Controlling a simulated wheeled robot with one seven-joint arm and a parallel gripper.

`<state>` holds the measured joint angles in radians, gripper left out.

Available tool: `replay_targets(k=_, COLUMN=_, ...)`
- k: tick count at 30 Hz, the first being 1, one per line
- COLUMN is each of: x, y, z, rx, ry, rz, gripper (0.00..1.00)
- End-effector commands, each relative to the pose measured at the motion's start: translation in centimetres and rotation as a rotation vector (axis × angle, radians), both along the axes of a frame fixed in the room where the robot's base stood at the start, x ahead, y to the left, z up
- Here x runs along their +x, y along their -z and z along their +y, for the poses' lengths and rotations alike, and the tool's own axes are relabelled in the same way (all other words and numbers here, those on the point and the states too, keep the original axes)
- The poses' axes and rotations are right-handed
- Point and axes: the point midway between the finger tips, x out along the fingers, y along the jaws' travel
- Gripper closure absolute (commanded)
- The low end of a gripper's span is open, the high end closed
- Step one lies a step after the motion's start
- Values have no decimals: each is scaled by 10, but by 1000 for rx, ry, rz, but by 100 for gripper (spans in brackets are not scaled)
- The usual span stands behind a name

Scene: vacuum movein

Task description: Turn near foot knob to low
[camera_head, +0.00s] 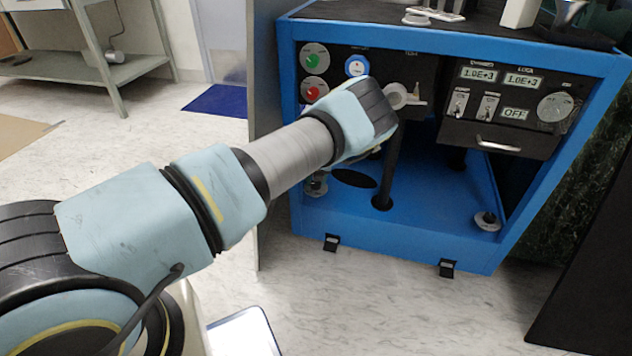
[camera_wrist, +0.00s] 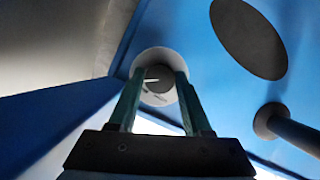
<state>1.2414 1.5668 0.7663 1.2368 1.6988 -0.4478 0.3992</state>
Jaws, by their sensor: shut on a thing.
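The near foot knob (camera_wrist: 157,86) is a small round knob with a white pointer line, on a pale round base, in the middle of the wrist view. My gripper (camera_wrist: 160,74) has one teal finger on each side of it and is shut on it. In the head view the knob (camera_head: 316,187) is at the front left of the blue cabinet floor, partly covered by my arm. My arm hides most of the gripper there. The small dial lettering cannot be read.
The blue cabinet (camera_head: 400,248) has a dark hole (camera_head: 354,178) and a black post (camera_head: 384,198) right of the knob. Another foot knob (camera_head: 487,221) stands front right. Above are a control panel (camera_head: 510,108) and a drawer handle (camera_head: 497,145). A grey panel edges the left side.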

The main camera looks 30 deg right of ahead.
Motion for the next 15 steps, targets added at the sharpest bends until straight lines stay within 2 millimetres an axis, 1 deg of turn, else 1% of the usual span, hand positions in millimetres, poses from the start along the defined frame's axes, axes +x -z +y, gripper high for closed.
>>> replay_targets(k=5, x=0, y=1, z=0, rx=0, ry=-7, rz=0, gripper=100)
replay_targets(k=8, x=0, y=2, z=-1, rx=2, ry=-39, rz=0, gripper=100)
replay_targets(k=15, x=-1, y=5, z=-1, rx=3, ry=-199, rz=1, gripper=100)
